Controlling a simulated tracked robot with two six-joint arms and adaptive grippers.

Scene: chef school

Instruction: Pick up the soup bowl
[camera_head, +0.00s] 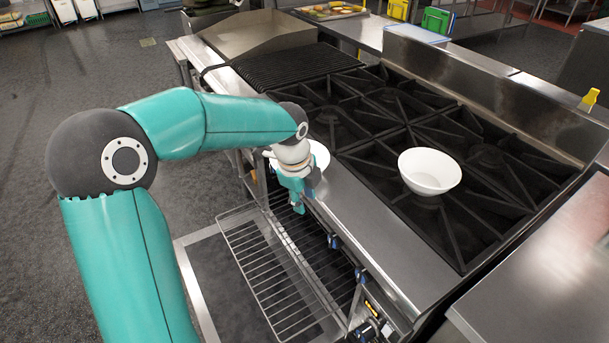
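A white soup bowl (430,172) stands upright on the black burner grates at the right of the stove, and it looks empty. My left arm comes in from the left and reaches to the front edge of the stove. My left gripper (298,206) points down there, well to the left of the bowl and apart from it. Its fingers are small and seen from a steep angle, so I cannot tell whether they are open. A second white round dish (320,154) is partly hidden behind my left wrist. My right gripper is not in view.
A wire rack (262,262) sticks out low in front of the stove, below my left gripper. Black grates (385,150) surround the bowl. A steel backsplash (470,85) runs behind them, and a bare steel counter (550,270) is at the lower right.

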